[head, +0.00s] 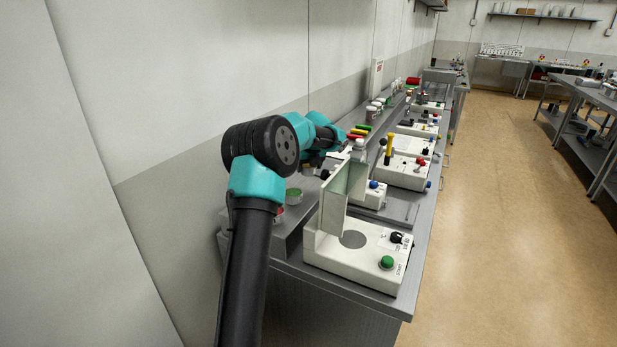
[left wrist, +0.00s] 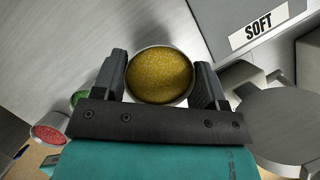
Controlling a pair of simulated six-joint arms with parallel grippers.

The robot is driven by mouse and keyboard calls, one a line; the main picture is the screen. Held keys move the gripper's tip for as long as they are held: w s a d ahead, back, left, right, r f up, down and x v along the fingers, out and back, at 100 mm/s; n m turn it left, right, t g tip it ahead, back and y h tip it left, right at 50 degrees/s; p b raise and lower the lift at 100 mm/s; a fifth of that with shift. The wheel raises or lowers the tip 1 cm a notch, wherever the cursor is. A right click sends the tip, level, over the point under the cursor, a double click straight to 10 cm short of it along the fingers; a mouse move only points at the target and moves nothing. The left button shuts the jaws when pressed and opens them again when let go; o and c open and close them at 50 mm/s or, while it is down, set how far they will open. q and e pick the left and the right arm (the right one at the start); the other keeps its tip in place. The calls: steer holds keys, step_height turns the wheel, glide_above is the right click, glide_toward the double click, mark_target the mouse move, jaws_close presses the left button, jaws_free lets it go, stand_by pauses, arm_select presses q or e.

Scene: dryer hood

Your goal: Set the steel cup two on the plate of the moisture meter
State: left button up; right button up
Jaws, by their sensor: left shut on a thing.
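My left gripper (left wrist: 160,85) is shut on a steel cup (left wrist: 158,76) filled with yellow grains, one finger on each side. No number shows on the cup. In the head view my left gripper (head: 318,168) is small and partly hidden by its arm, behind the upright panel. The white machine, which appears to be the moisture meter (head: 340,262), stands at the near end of the bench. Its round grey plate (head: 353,240) is bare. A grey disc (left wrist: 285,125) shows at the right of the left wrist view. My right gripper is not in view.
A pale upright panel (head: 336,200) rises beside the plate. A black knob (head: 396,238) and green button (head: 387,262) are on the machine's right. A green-filled cup (head: 293,195) and a red-filled cup (left wrist: 48,133) stand nearby. Several white devices line the bench behind.

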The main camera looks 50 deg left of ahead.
mark_target(309, 184)
arm_select(q)
steer(key=shift+f, duration=2.25)
steer(key=shift+f, duration=0.2)
steer(key=o, duration=1)
steer(key=v, duration=1.7)
steer(key=shift+r, duration=0.25)
steer(key=shift+s+a, duration=0.15)
